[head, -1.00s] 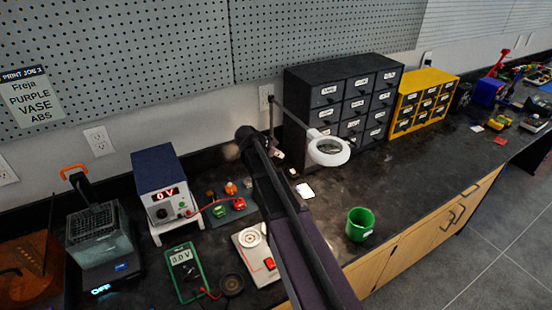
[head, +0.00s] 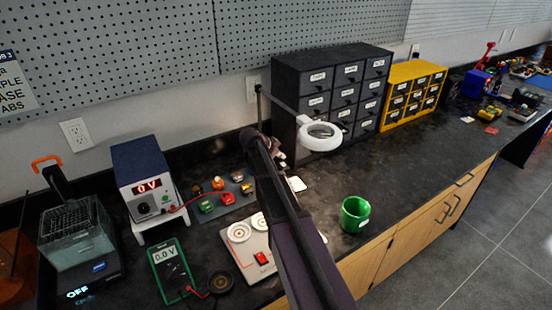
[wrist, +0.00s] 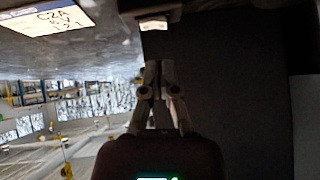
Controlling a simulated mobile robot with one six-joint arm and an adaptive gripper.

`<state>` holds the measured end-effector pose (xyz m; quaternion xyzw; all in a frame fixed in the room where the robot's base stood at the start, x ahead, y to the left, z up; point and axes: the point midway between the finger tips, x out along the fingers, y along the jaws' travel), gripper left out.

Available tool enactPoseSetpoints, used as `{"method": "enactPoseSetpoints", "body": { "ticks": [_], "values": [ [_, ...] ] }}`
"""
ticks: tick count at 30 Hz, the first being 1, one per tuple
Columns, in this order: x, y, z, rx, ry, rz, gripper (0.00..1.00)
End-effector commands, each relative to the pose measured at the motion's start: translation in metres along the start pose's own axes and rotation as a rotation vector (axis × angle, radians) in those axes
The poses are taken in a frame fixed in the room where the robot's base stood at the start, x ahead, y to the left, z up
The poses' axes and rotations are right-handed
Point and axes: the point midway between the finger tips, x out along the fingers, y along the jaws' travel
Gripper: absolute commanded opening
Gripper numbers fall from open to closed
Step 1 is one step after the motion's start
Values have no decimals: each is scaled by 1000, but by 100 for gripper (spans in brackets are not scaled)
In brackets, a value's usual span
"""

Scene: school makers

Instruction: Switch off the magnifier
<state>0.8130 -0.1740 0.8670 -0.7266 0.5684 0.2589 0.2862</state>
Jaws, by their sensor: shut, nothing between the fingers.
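My gripper (head: 281,158) is left of and below the ring, near the magnifier's post, partly hidden by my arm. In the wrist view, my gripper (wrist: 159,84) is shut and empty, its fingertips just below a small white block (wrist: 153,24) on a dark surface. I cannot tell whether this block is the switch.
The black drawer cabinet (head: 317,76) and yellow drawer cabinet (head: 413,84) stand behind. A green cup (head: 355,214) is near the bench's front edge. A power supply (head: 143,173), multimeter (head: 170,262) and red-switched plate (head: 262,258) are left. A printed card (wrist: 48,17) shows in the wrist view.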

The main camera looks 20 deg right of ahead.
Motion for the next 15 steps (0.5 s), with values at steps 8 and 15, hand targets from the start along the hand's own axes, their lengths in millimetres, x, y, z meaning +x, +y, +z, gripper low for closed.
{"method": "enactPoseSetpoints", "body": {
  "ticks": [8, 15],
  "values": [
    [15, 0, 15, 1, 0, 0, 0],
    [18, 0, 18, 1, 0, 1, 0]
  ]
}}
